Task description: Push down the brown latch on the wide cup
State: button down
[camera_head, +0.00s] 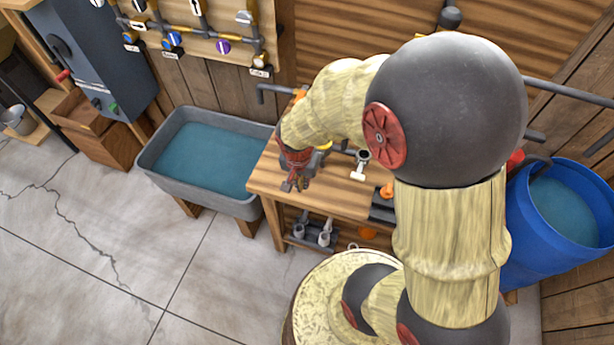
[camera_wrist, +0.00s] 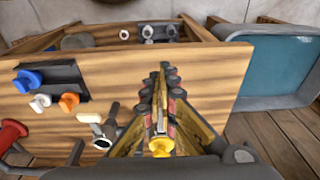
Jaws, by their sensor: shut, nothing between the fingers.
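I cannot pick out a wide cup with a brown latch for certain in either view. A dark pipe-like piece with an open round mouth and a pale handle (camera_head: 360,164) stands on the wooden bench, right of my gripper (camera_head: 293,184). It also shows in the wrist view (camera_wrist: 101,138), left of my fingers. My gripper is shut and empty, over the left part of the bench. In the wrist view its fingers (camera_wrist: 163,75) meet in the middle, and a yellow piece (camera_wrist: 161,145) shows at their base. My fingers hide part of the bench.
A grey tub of water (camera_head: 150,160) stands left of the bench (camera_head: 262,185). A blue barrel (camera_head: 530,225) is at the right. Small grey fittings (camera_head: 325,238) sit on the lower shelf. A dark block with coloured knobs (camera_wrist: 60,78) lies on the bench. Pipes run along the back.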

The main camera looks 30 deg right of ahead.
jog(key=shift+s+a+r, duration=0.9)
jog(key=shift+a+r, duration=0.1)
jog(key=shift+a, duration=0.15)
